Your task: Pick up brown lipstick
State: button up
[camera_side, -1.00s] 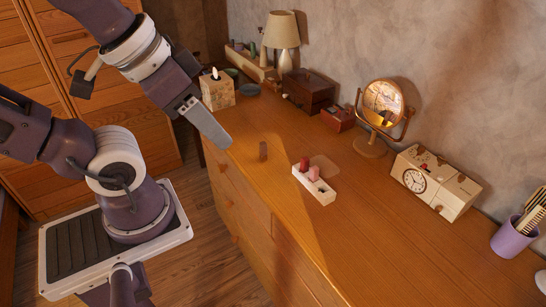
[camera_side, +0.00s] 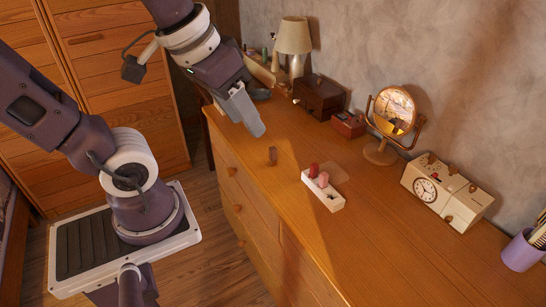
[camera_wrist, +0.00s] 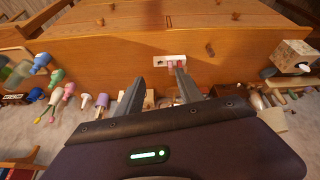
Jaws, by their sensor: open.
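The brown lipstick (camera_side: 272,156) stands upright on the wooden dresser top, left of a white holder (camera_side: 334,203). In the wrist view it appears as a small brown piece (camera_wrist: 210,48) to the right of the white holder (camera_wrist: 160,62). The holder carries a red lipstick (camera_side: 314,170) and a pink lipstick (camera_side: 323,180). My gripper (camera_side: 258,130) is above the dresser, just up and left of the brown lipstick in the side view, apart from it. In the wrist view its two fingers (camera_wrist: 157,72) are spread with nothing between them held.
A round mirror (camera_side: 394,110), a cream clock box (camera_side: 445,192), a dark wooden box (camera_side: 319,97), a small red box (camera_side: 348,125) and a lamp (camera_side: 294,36) line the wall side. A purple cup (camera_side: 521,251) stands at far right. The dresser's front right is clear.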

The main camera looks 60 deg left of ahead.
jog(key=w+a+f+n+g, duration=0.1)
jog(key=w+a+f+n, duration=0.15)
jog(key=w, duration=0.25)
jog(key=w+a+f+n+g, duration=0.1)
jog(key=w+a+n, duration=0.25)
jog(key=w, duration=0.25)
jog(key=n+g, duration=0.3)
jog(key=n, duration=0.6)
send_over(273, 148)
notch_tip(273, 148, down, 21)
jog(key=shift+s+d, duration=0.1)
jog(key=shift+s, duration=0.05)
notch_tip(273, 148, down, 7)
jog(key=shift+r, duration=0.1)
grip_shut()
